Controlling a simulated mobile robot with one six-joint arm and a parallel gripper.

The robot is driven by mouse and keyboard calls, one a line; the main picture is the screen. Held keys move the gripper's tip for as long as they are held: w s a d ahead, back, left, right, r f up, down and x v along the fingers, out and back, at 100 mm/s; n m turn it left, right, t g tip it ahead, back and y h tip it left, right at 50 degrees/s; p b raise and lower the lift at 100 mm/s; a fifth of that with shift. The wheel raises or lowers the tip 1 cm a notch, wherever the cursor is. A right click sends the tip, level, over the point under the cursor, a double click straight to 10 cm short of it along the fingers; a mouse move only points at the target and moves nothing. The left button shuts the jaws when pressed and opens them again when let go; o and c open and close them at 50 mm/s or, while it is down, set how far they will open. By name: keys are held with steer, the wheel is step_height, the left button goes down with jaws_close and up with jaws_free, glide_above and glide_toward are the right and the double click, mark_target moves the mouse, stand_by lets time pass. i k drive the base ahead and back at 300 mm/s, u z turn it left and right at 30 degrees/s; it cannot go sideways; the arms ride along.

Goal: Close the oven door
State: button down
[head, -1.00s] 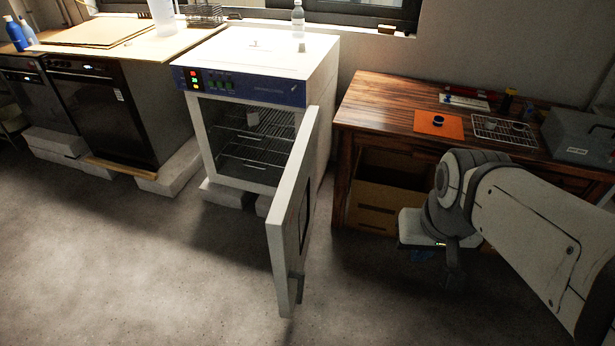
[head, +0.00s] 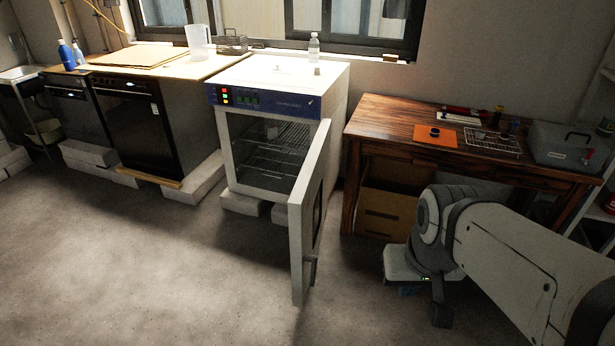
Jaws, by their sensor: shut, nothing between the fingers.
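The drying oven (head: 270,150) is a white box with a blue control panel, standing left of the wooden desk. Its door (head: 311,215) is hinged on the right and stands wide open, swung out toward me. The door handle (head: 312,268) is a dark grip on the right-hand face of the door, near its free edge. My gripper (head: 441,314) hangs low in front of the desk, to the right of the door and well apart from it. It is shut and empty. The arm hides part of it.
A wooden desk (head: 385,118) with a grey toolbox (head: 570,148), an orange mat and a wire rack stands at the right. A cardboard box (head: 392,205) sits under it. Dark appliances (head: 140,125) line the left. The floor (head: 150,260) in front is clear.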

mark_target(306, 204)
steer(key=i, duration=1)
steer(key=u, duration=0.1)
